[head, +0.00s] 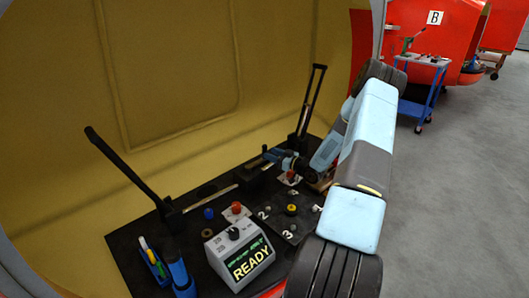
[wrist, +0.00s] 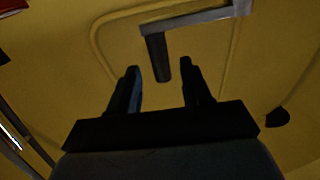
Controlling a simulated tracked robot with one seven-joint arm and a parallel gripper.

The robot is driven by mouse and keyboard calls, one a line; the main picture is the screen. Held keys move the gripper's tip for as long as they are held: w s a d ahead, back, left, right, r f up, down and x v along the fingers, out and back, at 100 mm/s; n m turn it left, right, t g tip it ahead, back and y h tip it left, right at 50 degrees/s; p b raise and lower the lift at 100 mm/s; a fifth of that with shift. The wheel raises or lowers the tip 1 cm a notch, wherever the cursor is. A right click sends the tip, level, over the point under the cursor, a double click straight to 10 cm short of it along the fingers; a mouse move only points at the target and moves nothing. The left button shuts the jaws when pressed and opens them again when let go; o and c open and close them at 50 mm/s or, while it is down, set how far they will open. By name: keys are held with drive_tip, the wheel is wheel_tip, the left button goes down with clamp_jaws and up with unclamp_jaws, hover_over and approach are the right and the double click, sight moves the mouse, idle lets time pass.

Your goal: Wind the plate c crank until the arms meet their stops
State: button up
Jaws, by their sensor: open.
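In the wrist view, a grey crank bar (wrist: 200,20) with a black handle (wrist: 158,58) sticks out ahead of my gripper (wrist: 160,68). My gripper is open, its two dark fingers on either side of the handle's line. I cannot tell whether the handle tip is between the fingers, and no contact shows. In the head view my gripper (head: 267,155) is low over the back of the black plate (head: 135,240), and the crank is hard to make out there. One black arm (head: 120,165) leans left and another black arm (head: 312,95) stands tilted at the right.
The plate also carries a control box (head: 238,252) reading READY, a red-topped knob (head: 236,208), a blue knob (head: 209,213), a numbered dial panel (head: 291,210) and a pen holder (head: 155,262). A yellow curved wall (head: 180,80) rises behind. A blue trolley (head: 418,90) stands outside on open floor.

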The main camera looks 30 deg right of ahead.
sight(265, 150)
drive_tip(key=shift+x, duration=2.5)
clamp_jaws()
drive_tip(key=shift+d, duration=0.1)
